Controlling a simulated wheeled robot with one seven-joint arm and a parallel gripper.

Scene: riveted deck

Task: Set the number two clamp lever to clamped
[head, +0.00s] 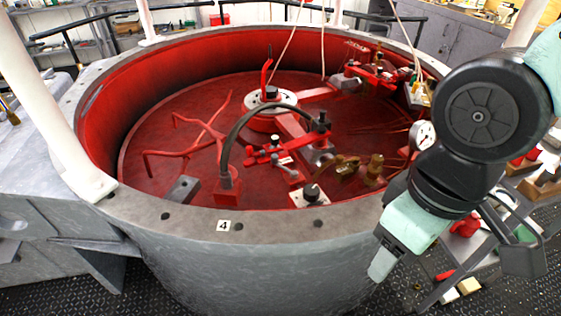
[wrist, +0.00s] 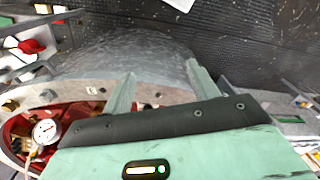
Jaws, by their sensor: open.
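In the head view, a red clamp assembly with bars and dark knobs (head: 272,153) stands in the red basin, with a small white tag on it. A second red clamp assembly (head: 378,73) stands at the basin's far right. I cannot read a number two on either, so I cannot tell which lever is number two or how it is set. My gripper (head: 382,264) hangs outside the basin's near right rim, apart from both assemblies. In the wrist view its two fingers (wrist: 162,82) are spread and empty, with the rim and dark floor beyond them.
The basin's grey rim (head: 165,216) carries a white tag marked 4 (head: 223,226). A curved black hose (head: 235,128) and brass fittings (head: 346,165) rise inside. A white gauge (head: 422,134) stands by the right rim, near my arm. White posts (head: 52,120) surround the basin.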

